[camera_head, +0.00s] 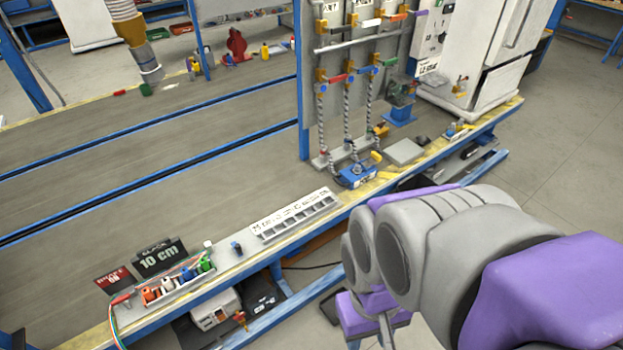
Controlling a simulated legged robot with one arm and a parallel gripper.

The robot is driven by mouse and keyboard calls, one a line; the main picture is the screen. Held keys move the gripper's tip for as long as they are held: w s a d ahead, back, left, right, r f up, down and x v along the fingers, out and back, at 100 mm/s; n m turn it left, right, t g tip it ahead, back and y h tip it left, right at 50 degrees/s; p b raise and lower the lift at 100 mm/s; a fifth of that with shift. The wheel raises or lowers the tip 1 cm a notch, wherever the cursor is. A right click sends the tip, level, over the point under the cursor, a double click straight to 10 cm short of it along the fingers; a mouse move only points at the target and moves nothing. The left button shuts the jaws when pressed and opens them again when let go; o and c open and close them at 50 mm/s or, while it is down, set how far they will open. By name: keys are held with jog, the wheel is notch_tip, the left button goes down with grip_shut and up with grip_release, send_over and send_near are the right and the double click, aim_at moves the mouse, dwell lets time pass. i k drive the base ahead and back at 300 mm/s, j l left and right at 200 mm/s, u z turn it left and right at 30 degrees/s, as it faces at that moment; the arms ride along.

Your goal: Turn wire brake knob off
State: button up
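I cannot tell for sure which part is the wire brake knob. A small dark red and black sign (115,281), which seems to read "BRAKE", stands at the front left of the bench. Beside it a tray (180,290) holds a row of small orange, white, blue and green parts with wires. A small dark blue knob-like part (236,247) sits right of the tray, its setting too small to read. My grey and purple arm comes in from the lower right. The end of my gripper (385,328) is at the bottom edge, mostly hidden or cut off, apart from the bench.
A black "10 cm" sign (160,257) stands behind the tray. A long white labelled strip (294,215) lies along the bench edge. A grey panel with hoses and valves (350,90) rises at the back right, near a white cabinet (475,60). The floor at right is clear.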

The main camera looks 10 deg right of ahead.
aim_at(123, 300)
jog(key=i+j, duration=0.1)
jog(key=i+j+u, duration=0.1)
jog(key=i+u, duration=0.65)
jog(key=k+u, duration=0.1)
jog(key=u, duration=1.1)
